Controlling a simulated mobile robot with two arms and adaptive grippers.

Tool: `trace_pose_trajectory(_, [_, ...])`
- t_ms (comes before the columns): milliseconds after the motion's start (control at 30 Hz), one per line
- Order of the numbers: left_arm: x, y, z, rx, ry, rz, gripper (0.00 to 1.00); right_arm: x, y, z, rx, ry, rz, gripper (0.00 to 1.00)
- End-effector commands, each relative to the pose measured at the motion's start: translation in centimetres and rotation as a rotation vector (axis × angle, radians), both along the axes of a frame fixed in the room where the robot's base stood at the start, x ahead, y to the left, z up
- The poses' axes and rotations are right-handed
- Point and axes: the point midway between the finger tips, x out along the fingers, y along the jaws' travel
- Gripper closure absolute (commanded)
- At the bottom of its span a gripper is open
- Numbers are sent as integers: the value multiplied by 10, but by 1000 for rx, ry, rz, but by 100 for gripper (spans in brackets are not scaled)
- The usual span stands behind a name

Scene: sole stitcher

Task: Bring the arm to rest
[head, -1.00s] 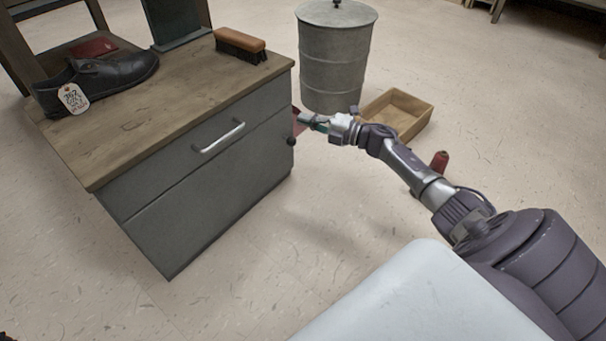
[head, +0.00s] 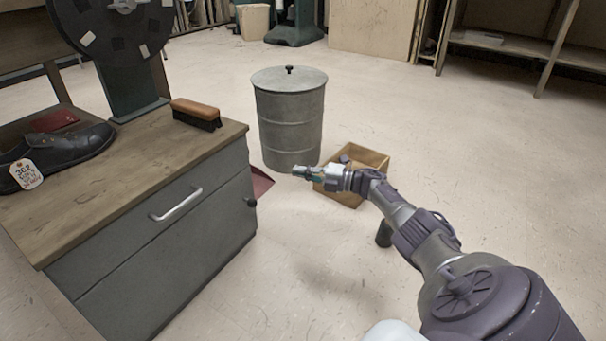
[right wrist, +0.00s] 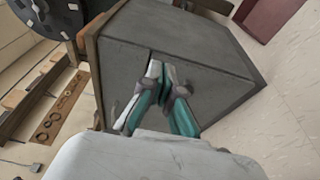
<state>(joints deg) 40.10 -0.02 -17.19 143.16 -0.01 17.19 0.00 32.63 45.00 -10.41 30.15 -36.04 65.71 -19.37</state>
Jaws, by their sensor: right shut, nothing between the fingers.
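My right gripper (head: 303,172) is shut and empty. In the head view it hangs above the floor, right of the grey cabinet and in front of the wooden box. In the right wrist view its teal fingers (right wrist: 160,80) are together, with the side of the cabinet (right wrist: 180,50) behind them. My left gripper is in neither view.
The grey cabinet (head: 160,250) carries a black tagged shoe (head: 70,150) and a brush (head: 196,113). A lidded metal bin (head: 290,120) and an open wooden box (head: 370,160) stand on the floor. The right floor is clear.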

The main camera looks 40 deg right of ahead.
Motion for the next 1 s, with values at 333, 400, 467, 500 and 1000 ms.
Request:
trace_pose_trajectory(333, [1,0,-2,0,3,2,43,0,-4,1,2,-2,3,100])
trace_pose_trajectory(400, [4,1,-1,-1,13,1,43,2,7,4,12,-6,21,100])
trace_pose_trajectory(467, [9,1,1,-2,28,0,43,4,27,9,34,-15,53,100])
trace_pose_trajectory(500, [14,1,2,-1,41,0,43,5,46,13,55,-23,83,100])
trace_pose_trajectory(1000, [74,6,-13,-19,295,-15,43,-101,357,173,697,-168,566,100])
